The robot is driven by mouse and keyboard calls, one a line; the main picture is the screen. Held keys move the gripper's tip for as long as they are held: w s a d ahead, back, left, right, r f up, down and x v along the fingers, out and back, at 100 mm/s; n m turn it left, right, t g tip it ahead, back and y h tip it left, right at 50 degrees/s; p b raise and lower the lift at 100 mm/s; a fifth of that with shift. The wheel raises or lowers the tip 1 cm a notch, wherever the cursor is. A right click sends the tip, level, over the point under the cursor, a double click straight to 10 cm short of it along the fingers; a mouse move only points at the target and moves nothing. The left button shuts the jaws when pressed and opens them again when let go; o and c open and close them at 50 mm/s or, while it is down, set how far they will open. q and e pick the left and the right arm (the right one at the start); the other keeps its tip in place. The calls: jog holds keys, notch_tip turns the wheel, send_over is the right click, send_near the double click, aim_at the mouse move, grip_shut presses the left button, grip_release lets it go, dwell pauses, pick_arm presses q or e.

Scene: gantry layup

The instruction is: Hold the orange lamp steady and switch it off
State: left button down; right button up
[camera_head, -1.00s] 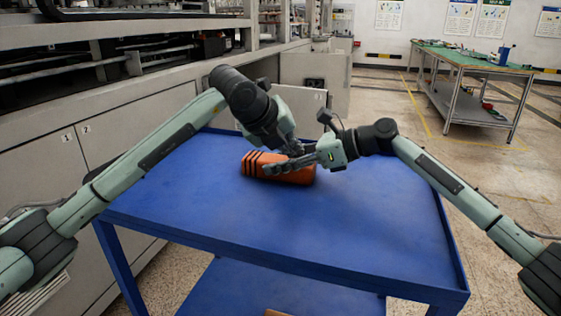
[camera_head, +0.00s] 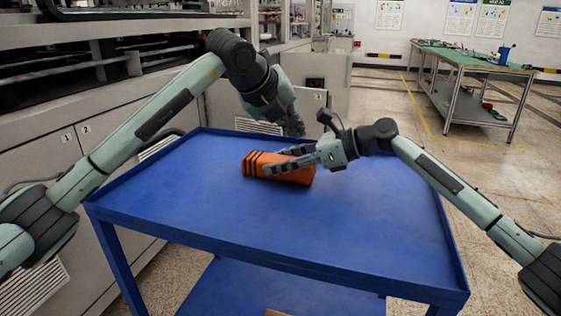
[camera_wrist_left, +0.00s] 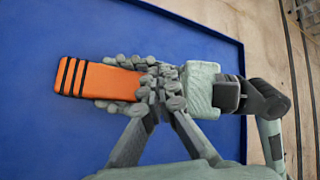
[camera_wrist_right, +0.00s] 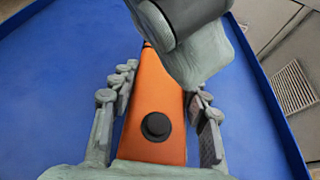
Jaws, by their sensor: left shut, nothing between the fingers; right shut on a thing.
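The orange lamp (camera_head: 285,176), a block with black stripes at its left end, lies on the blue cart top (camera_head: 300,228). My right gripper (camera_head: 283,162) is shut on it, with fingers along both long sides. In the right wrist view a round dark button (camera_wrist_right: 156,126) shows on the lamp's upper face (camera_wrist_right: 152,85), between the fingers. My left gripper (camera_head: 297,130) is shut and empty, raised above and behind the lamp. In the left wrist view its fingertips (camera_wrist_left: 163,98) appear over the right gripper and hide the button. I cannot tell if the lamp is lit.
The cart top has a raised rim (camera_head: 450,235) and is otherwise clear. A large grey machine (camera_head: 60,110) stands close along the left. A green-topped bench (camera_head: 470,58) stands far off at the back right.

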dwell(0.3)
jog(key=o, duration=1.4)
